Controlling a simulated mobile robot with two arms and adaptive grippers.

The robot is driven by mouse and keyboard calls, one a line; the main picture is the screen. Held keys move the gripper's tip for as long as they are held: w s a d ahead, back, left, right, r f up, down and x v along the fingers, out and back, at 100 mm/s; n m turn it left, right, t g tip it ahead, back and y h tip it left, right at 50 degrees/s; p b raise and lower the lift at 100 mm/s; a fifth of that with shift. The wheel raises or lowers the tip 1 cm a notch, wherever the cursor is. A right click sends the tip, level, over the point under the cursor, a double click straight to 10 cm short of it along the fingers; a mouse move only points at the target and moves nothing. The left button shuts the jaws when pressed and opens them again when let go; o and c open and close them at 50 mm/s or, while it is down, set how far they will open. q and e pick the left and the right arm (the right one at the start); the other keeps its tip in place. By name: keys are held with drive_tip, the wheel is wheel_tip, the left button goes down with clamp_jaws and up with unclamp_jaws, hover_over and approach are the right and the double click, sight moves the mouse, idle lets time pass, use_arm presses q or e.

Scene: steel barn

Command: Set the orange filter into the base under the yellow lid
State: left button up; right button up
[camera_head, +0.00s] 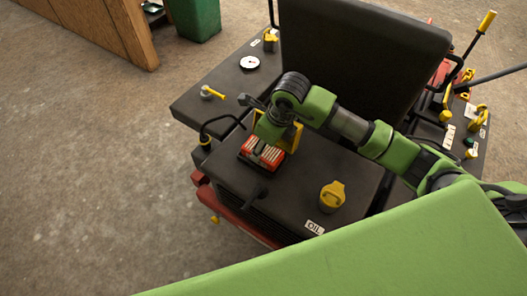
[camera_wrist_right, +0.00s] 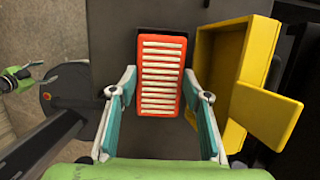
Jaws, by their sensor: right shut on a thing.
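The orange filter (camera_head: 262,153) has white pleats and lies flat below my right gripper (camera_head: 263,143). In the right wrist view the filter (camera_wrist_right: 160,75) sits between the two fingers of my right gripper (camera_wrist_right: 158,85), which is shut on it. The yellow lid (camera_head: 292,136) stands open beside the filter; it also shows as a hollow box with a flap in the wrist view (camera_wrist_right: 235,75). The dark base (camera_head: 243,160) shows as a black edge around the filter; I cannot tell whether the filter is above it or inside.
A yellow oil cap (camera_head: 332,195) stands on the dark engine top, near an OIL label (camera_head: 315,228). A black bent pipe (camera_head: 215,125) rises left of the filter. The raised dark panel (camera_head: 360,60) stands behind my arm. A gauge (camera_head: 249,63) lies farther back.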

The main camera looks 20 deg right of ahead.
drive_tip(key=shift+f, duration=0.75)
use_arm(q)
drive_tip(key=shift+f, duration=0.4)
use_arm(e)
drive_tip(key=shift+r, duration=0.15)
drive_tip(key=shift+f, duration=0.2)
drive_tip(key=o, duration=1.2)
drive_tip(key=shift+r, duration=0.1)
drive_tip(key=shift+c, duration=0.2)
use_arm(q)
drive_tip(key=shift+f, duration=0.1)
use_arm(e)
drive_tip(key=shift+r, duration=0.1)
